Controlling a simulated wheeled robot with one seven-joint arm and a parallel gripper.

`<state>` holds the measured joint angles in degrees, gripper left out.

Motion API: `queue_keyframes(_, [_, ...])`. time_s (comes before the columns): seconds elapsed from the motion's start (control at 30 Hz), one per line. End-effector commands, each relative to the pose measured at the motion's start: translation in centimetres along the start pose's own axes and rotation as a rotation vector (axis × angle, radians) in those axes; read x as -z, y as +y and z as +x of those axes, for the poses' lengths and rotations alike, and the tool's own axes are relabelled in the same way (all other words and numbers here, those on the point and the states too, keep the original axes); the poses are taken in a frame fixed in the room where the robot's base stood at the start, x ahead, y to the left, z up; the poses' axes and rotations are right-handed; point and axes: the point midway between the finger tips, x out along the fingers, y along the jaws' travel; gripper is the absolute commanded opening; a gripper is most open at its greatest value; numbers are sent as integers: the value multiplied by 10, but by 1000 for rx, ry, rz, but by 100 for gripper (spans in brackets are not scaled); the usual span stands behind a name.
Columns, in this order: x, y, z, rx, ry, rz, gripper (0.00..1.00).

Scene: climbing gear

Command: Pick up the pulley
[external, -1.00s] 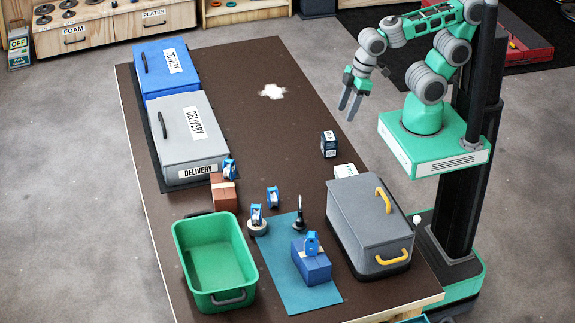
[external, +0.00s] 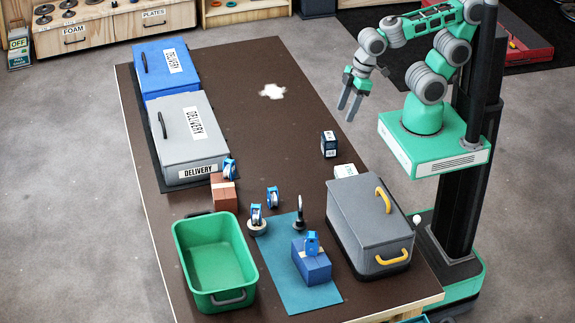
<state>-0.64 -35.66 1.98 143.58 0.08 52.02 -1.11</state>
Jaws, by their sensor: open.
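Several small blue-and-silver pulleys show in the external view, and I cannot tell which one the task means. One pulley (external: 229,168) is on a brown box (external: 223,192). Another pulley (external: 272,197) sits on the bare table. A third pulley (external: 257,214) is on a round pale roll or ring (external: 257,227). A blue piece that may also be a pulley (external: 311,243) stands on a blue box (external: 312,266). My gripper (external: 349,106) is open and empty, pointing down above the table's right edge, far behind these things.
A green bin (external: 190,262) stands at front left and a grey case with yellow handles (external: 352,222) at front right. Blue (external: 150,80) and grey delivery boxes (external: 172,150) line the left side. The table's back middle is mostly clear.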

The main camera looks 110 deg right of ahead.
Motion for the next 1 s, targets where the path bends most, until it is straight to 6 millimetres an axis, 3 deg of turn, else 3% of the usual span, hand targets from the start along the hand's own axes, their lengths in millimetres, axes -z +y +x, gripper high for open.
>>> queue_keyframes(0.07, [13,-3,11,17,19,-30,54])
queue_keyframes(0.17, [57,-16,40,85,94,-138,54])
queue_keyframes(0.3, [155,-41,96,250,309,-354,54])
queue_keyframes(0.4, [218,-49,131,374,503,-473,54])
queue_keyframes(0.53, [276,-39,168,514,790,-564,54])
queue_keyframes(0.63, [298,-20,181,588,990,-585,54])
queue_keyframes(0.77, [306,3,186,638,1164,-577,54])
queue_keyframes(0.83, [310,4,205,655,1184,-503,54])
queue_keyframes(1.0, [323,-5,212,659,1199,-471,54])
